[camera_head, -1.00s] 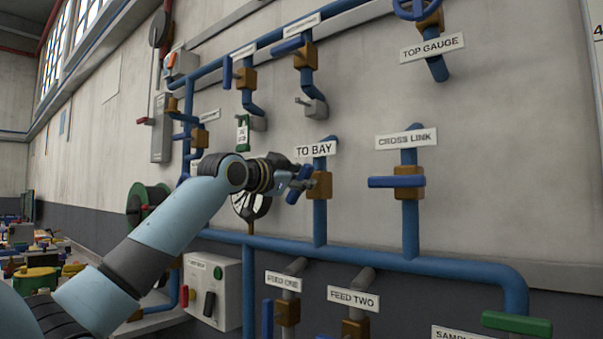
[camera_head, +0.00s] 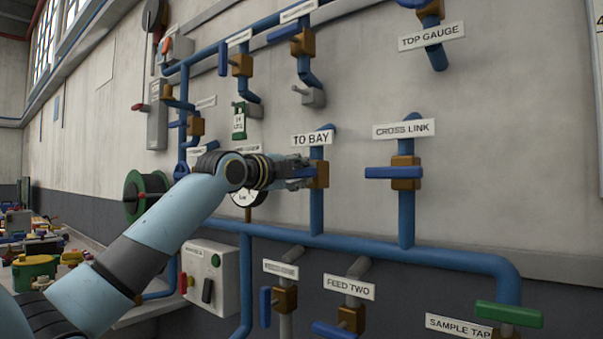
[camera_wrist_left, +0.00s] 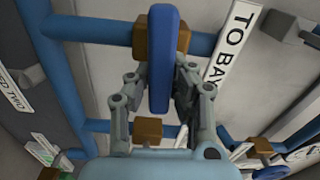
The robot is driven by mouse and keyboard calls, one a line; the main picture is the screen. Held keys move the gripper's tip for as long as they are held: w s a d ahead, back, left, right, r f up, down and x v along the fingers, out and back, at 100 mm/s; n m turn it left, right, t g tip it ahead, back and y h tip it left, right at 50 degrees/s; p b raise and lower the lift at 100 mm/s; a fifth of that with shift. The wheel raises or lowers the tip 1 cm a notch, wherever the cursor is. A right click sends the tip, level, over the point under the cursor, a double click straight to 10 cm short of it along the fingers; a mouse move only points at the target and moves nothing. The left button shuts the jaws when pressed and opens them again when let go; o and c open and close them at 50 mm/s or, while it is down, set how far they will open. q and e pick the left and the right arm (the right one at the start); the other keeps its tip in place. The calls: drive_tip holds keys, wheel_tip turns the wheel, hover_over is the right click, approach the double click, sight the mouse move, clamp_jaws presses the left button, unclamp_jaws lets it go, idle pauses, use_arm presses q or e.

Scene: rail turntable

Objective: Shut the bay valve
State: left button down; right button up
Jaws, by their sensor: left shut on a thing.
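The bay valve has a brown body (camera_head: 321,174) on a vertical blue pipe under the TO BAY sign (camera_head: 312,139). Its blue lever handle (camera_wrist_left: 161,60) shows in the left wrist view, where it lies across the blue pipe, roughly square to it. My left gripper (camera_head: 300,172) reaches the valve from the left and is shut on the handle, a finger on each side. In the head view the gripper hides most of the handle. My right gripper is not in view.
The CROSS LINK valve (camera_head: 406,173) stands just right, its blue handle level. Below run a horizontal blue pipe (camera_head: 380,255) and the FEED TWO valve (camera_head: 350,319). A grey switch box (camera_head: 210,278) and a hose reel (camera_head: 146,195) are left. Bare wall lies between the valves.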

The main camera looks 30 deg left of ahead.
use_arm(q)
drive_tip(key=shift+f+m, duration=0.2)
drive_tip(key=shift+m, duration=0.3)
drive_tip(key=c, duration=1.2)
unclamp_jaws()
drive_tip(key=shift+o, duration=0.2)
drive_tip(key=s, duration=1.2)
drive_tip(key=shift+a, duration=0.4)
